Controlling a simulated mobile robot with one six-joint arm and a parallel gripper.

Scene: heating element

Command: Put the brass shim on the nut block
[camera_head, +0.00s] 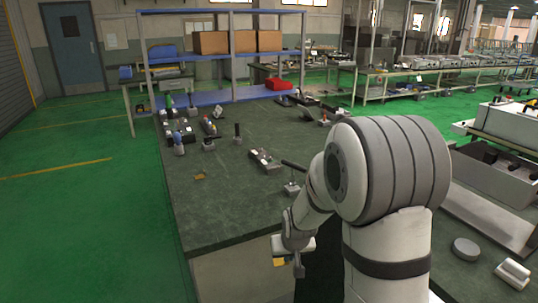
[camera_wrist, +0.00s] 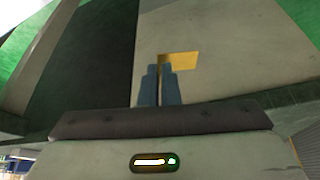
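My gripper (camera_wrist: 159,66) shows in the wrist view with its two blue-grey fingers close together. A thin yellow brass shim (camera_wrist: 184,60) sits between the fingertips and sticks out to the right. In the head view my gripper (camera_head: 290,259) hangs in front of the bench's near edge, with the yellow shim (camera_head: 279,262) at its lower left. The nut block cannot be picked out for sure. A long dark and silver block (camera_head: 264,160) on the bench may be it.
The dark green bench top (camera_head: 225,215) is mostly clear at the near left. A small yellow-brown piece (camera_head: 200,177) lies there. A dark-handled tool on a small base (camera_head: 292,188) stands beside my arm. Several tools and a red bin (camera_head: 279,84) are farther back.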

